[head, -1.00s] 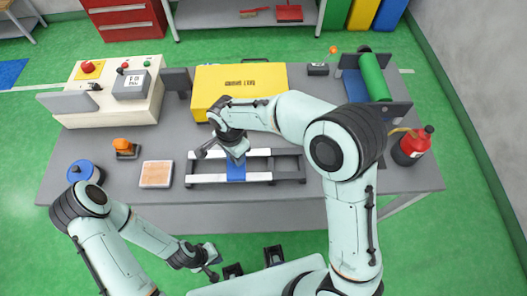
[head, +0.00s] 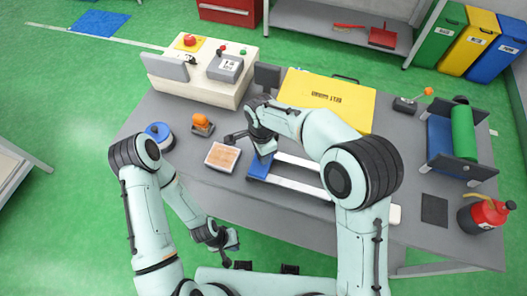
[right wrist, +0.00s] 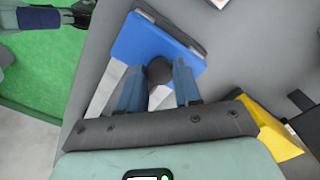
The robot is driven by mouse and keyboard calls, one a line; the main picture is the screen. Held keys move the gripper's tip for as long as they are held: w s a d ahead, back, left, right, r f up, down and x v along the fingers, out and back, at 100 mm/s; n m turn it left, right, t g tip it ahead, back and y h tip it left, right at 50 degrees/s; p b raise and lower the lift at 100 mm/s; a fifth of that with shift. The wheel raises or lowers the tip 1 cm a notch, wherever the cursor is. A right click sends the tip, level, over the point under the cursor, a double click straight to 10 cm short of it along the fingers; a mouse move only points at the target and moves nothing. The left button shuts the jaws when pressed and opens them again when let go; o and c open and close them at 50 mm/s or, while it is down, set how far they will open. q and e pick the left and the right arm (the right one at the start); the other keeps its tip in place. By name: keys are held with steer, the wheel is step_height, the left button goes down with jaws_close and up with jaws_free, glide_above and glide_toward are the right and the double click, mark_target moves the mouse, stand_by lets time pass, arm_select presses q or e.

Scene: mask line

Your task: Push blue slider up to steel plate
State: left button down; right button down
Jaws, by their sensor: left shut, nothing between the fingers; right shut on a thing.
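The blue slider (head: 258,168) sits at the left end of two pale rails (head: 300,185) on the grey table. In the right wrist view the slider (right wrist: 150,45) has a dark round knob (right wrist: 159,70). My right gripper (right wrist: 158,76) is shut on this knob, one finger at each side. Dark grey end pieces (right wrist: 198,49), perhaps of the steel plate, show right at the slider's far edge; I cannot tell whether they touch. In the head view my right arm covers part of the rails. My left gripper (head: 232,240) is shut and empty off the table's front edge.
A wood-topped block (head: 222,157), an orange-topped device (head: 202,124) and a blue round thing (head: 158,132) stand left of the rails. A yellow case (head: 330,98) lies behind them. A red bottle (head: 484,215) and a green roller (head: 463,132) are at the right.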

steer(key=shift+a, duration=0.25)
steer(key=c, duration=0.9)
jaws_free()
steer(key=shift+o, duration=0.6)
steer(key=shift+a, duration=0.1)
arm_select(q)
steer(key=shift+a, duration=0.1)
arm_select(e)
steer(key=shift+r, duration=0.1)
steer(key=shift+w+r, duration=0.1)
steer(key=shift+r, duration=0.15)
arm_select(q)
steer(key=shift+w+r+p, duration=0.5)
steer(key=shift+w+r, duration=0.1)
steer(key=shift+r, duration=0.1)
arm_select(e)
step_height(320, 180, up, 13)
steer(key=shift+f, duration=0.2)
